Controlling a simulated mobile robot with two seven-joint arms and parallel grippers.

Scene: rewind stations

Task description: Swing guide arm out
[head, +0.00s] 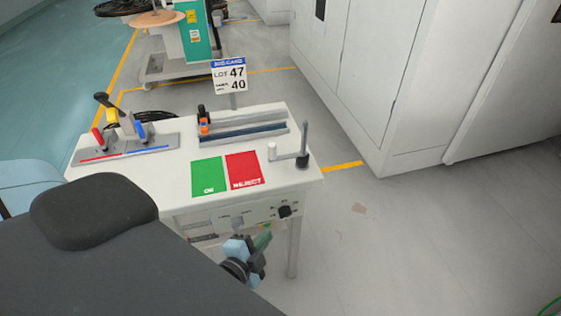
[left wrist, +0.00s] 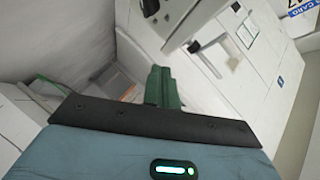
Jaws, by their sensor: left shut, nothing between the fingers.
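The guide arm (head: 288,157) is a thin grey bar at the right end of the white bench. It reaches left from the foot of a dark upright post (head: 304,140) to a short white roller (head: 272,151). My left gripper (head: 264,241) has green fingers and is below the bench top, in front of the bench's front panel. It is shut, empty and apart from the guide arm. Its closed fingers also show in the left wrist view (left wrist: 162,88); I cannot make out the guide arm there. My right gripper is not in view.
On the bench (head: 140,178) are a green mat (head: 209,177), a red reject mat (head: 244,170), a rail fixture (head: 245,130) and a lever fixture (head: 125,145). A control panel with a black knob (head: 285,211) is on the front. White cabinets (head: 410,80) stand behind right; floor right is clear.

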